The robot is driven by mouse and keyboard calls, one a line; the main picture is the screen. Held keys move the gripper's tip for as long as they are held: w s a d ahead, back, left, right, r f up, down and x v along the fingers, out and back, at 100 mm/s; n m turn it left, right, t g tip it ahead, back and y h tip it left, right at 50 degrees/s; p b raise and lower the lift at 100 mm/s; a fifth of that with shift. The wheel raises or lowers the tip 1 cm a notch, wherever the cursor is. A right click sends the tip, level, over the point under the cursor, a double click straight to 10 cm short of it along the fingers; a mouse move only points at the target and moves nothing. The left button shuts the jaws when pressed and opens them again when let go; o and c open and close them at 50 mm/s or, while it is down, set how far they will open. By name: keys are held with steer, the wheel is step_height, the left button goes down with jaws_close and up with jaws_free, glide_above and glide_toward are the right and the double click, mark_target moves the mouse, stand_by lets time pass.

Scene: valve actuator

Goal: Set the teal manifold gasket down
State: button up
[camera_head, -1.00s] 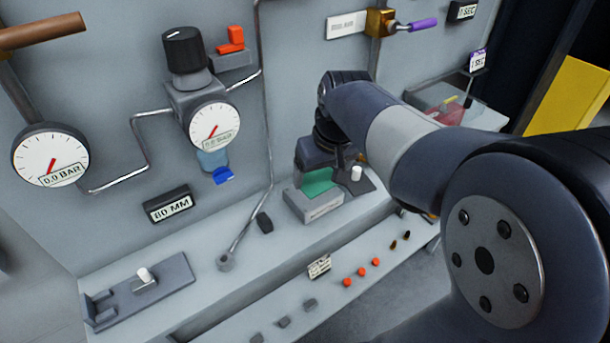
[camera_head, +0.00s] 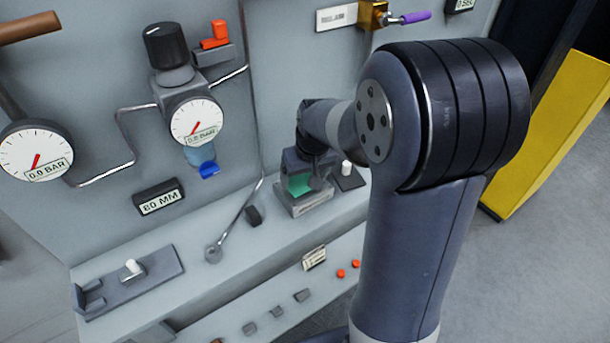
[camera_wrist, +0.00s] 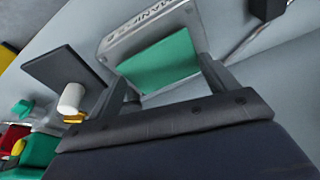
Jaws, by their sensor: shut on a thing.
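The teal manifold gasket (camera_head: 300,185) is a flat plate at the grey labelled tray (camera_head: 305,208) on the bench ledge. In the wrist view the gasket (camera_wrist: 162,66) lies within the outline of the tray (camera_wrist: 113,42). My gripper (camera_wrist: 164,74) is shut on the gasket, with one finger at each side. In the head view my gripper (camera_head: 304,168) is low over the tray, and its wrist hides part of the gasket. I cannot tell whether the gasket touches the tray floor.
A dark plate with a white peg (camera_head: 346,168) stands right beside the tray, and the peg (camera_wrist: 71,97) shows in the wrist view. A small black block (camera_head: 253,215) and a metal lever (camera_head: 232,222) are left of it. The gauge panel rises behind.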

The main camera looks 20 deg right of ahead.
steer(key=shift+f, duration=0.25)
steer(key=shift+f, duration=0.2)
steer(key=o, duration=1.2)
steer(key=shift+r, duration=0.1)
steer(key=shift+c, duration=0.2)
steer(key=v, duration=1.2)
steer(key=shift+r, duration=0.15)
